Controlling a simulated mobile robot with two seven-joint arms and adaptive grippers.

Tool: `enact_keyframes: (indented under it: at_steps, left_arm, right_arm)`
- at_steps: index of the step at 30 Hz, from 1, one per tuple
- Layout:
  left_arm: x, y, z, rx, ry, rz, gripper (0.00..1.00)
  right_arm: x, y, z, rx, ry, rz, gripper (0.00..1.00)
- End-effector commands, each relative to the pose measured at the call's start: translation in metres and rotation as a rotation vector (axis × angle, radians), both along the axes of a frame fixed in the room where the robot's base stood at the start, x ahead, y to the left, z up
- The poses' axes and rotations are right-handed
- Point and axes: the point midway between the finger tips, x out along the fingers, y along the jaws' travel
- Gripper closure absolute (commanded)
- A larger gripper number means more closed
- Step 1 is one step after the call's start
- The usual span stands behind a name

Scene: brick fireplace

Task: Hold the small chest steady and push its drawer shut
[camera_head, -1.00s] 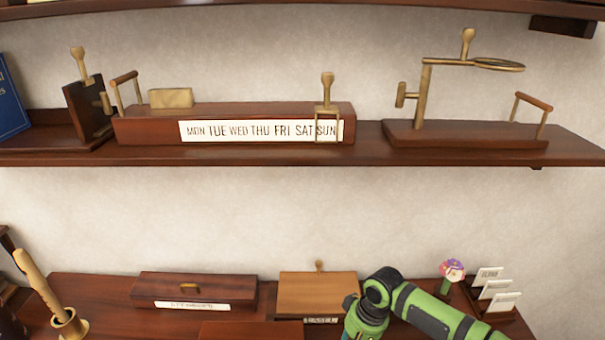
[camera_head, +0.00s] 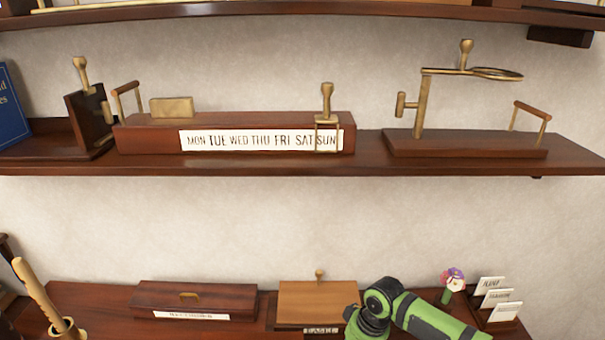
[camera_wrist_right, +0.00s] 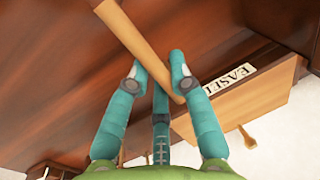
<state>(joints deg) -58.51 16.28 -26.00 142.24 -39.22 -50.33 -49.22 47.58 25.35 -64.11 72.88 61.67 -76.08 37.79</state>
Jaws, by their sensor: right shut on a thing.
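A small tan-topped wooden box with a label reading EASEL (camera_head: 318,300) stands on the lower surface in the head view. Its label (camera_wrist_right: 237,76) and tan panel (camera_wrist_right: 250,98) show in the right wrist view. I cannot tell from these frames whether it is the chest, or where a drawer stands open. My right gripper (camera_wrist_right: 157,70) is shut on a tan wooden bar (camera_wrist_right: 135,38), which slants between its teal fingers beside the labelled box. In the head view only my green right arm shows beside the box; the gripper there is hidden. My left gripper is not in view.
A dark box with a label and handle (camera_head: 193,300) stands to the left. A pot with a wooden stick (camera_head: 66,329) is at far left. Cards in a holder (camera_head: 497,300) and a flower ornament (camera_head: 453,279) are at right. A shelf (camera_head: 250,163) runs above.

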Motion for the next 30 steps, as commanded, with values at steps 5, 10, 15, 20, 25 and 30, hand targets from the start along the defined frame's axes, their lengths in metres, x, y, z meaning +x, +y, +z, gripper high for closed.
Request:
enact_keyframes:
  at_steps: [5,10,15,20,25,30]
  left_arm:
    - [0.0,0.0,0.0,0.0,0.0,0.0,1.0]
    - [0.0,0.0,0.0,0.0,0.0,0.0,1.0]
    - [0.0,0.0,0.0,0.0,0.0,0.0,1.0]
    - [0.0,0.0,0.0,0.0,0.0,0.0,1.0]
    - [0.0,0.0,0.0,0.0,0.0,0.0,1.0]
    - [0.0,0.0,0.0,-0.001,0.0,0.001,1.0]
  right_arm:
    - [-0.002,0.0,-0.002,-0.001,0.006,0.002,0.51]
    - [-0.001,0.0,-0.001,-0.001,0.003,0.001,0.51]
    - [0.0,-0.001,0.006,0.001,0.0,0.0,0.51]
    - [0.001,-0.006,0.031,0.0,-0.002,0.002,0.51]
    - [0.001,-0.013,0.068,0.0,-0.001,0.002,0.51]
    - [0.0,-0.019,0.097,0.0,0.001,0.001,0.51]
